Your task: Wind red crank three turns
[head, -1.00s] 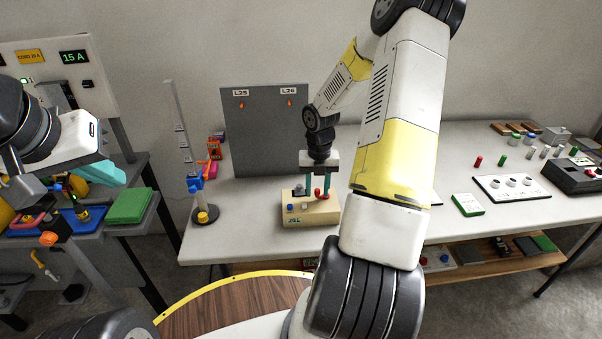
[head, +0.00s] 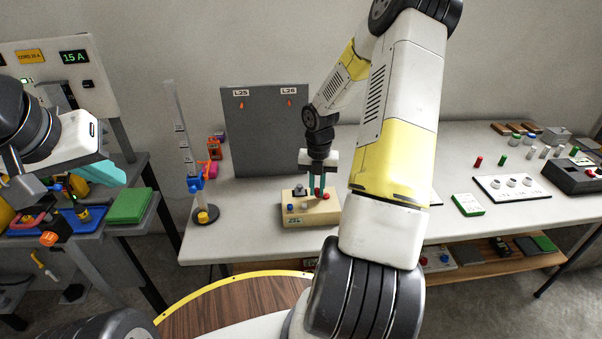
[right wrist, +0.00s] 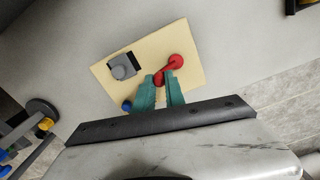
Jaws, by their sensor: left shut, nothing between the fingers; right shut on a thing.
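The cream box (head: 320,212) with the red crank stands near the front edge of the table, and it fills the middle of the right wrist view (right wrist: 198,80). The red crank (right wrist: 174,63) lies on its top face. My right gripper (head: 318,192) points down at the box. In the right wrist view its teal fingers (right wrist: 161,83) are shut on the near end of the red crank; the fingers partly hide that end. My left gripper (head: 104,174) is shut and empty, off at the left above the blue tray.
A grey knob (right wrist: 123,67) and a blue button (right wrist: 127,106) sit on the box beside the crank. A grey panel (head: 262,130) stands behind it. A stand with a blue clamp (head: 196,184) is at left. My right arm hides the table just right of the box.

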